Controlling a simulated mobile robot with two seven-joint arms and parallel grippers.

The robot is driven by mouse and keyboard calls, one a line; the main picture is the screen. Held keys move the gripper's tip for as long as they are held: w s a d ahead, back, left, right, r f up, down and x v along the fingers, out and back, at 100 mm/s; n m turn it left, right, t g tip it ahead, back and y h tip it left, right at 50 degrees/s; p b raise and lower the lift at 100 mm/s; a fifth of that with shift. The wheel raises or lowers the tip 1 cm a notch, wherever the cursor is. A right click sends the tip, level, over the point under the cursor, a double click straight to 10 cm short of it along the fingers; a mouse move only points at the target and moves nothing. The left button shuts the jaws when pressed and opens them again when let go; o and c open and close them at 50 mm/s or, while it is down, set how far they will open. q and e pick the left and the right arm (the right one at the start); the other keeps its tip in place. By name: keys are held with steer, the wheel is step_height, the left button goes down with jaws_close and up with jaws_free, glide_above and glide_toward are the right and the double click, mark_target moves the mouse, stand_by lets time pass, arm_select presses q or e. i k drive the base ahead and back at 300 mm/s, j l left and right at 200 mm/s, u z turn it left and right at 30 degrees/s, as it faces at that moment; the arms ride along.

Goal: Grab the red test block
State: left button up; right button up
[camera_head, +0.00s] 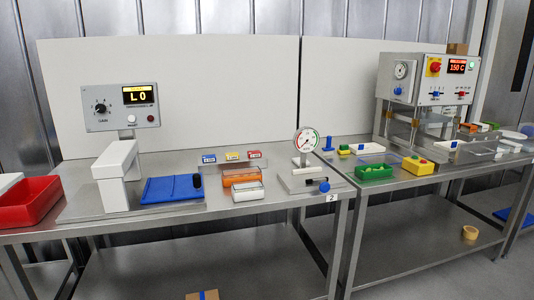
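A small red block with a pale label (254,155) stands at the back of the near table. It is the rightmost in a short row beside a yellow one (232,156) and a blue one (209,158). It is too small to tell for sure that it is the test block. An orange container (240,177) stands in front of the row. Neither of my grippers is in view.
A red bin (27,203) sits at the left edge. A white press-like device (118,175), blue mat (172,189), white-topped container (247,191) and dial gauge (306,141) share the near table (150,222). The right table holds a green bin (374,172) and a large machine (428,80).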

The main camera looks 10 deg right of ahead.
mark_target(255, 154)
steer(key=i+l+z, duration=0.1)
steer(key=i+l, duration=0.2)
steer(key=l, duration=0.3)
steer(key=i+l+z, duration=0.1)
steer(key=i+l, duration=0.2)
steer(key=l, duration=0.25)
steer(key=i+l+z, duration=0.1)
steer(key=i+l, duration=0.25)
steer(key=l, duration=0.15)
steer(key=i+l+z, duration=0.1)
steer(key=i+l, duration=0.25)
steer(key=l, duration=0.15)
